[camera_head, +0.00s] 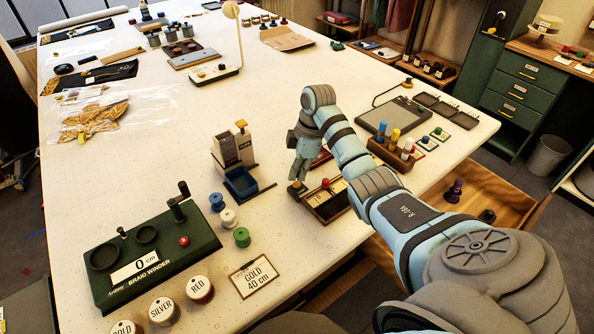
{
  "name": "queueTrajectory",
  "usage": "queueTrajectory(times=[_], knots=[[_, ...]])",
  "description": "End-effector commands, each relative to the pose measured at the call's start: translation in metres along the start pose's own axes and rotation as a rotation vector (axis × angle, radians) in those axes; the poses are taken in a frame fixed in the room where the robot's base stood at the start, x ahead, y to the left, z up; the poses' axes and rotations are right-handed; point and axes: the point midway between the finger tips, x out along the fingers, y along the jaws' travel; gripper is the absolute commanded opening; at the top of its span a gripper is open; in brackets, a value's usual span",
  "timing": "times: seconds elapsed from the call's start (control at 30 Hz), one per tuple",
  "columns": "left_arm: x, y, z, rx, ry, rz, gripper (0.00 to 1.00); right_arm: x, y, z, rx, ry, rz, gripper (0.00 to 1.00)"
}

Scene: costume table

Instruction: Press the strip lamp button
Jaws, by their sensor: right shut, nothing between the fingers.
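No thing in view is clearly labelled as a strip lamp. A lamp-like stand (239,38) with a round cream head rises from a pale base at the upper middle of the table. A small yellow-orange button (222,66) sits on that base. My right gripper (297,187) points down near the middle of the table, well in front of this stand. It is shut and empty, beside a wooden tray (345,207) with a red knob; I cannot tell whether it touches the tray. My left gripper is out of view.
The green braid winder (205,243) stands front left, with several spools beside it. A beige device with a blue bin (243,185) stands left of my right gripper. The table's middle is mostly clear.

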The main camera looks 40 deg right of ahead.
Motion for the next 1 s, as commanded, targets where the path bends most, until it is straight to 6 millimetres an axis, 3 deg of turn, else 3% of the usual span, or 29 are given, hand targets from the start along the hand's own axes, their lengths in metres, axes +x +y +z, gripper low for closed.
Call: queueTrajectory(times=[1.0], knots=[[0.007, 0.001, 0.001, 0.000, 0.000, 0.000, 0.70, 0.013, 0.000, 0.003, 0.000, 0.000, -0.001, 0.00]])
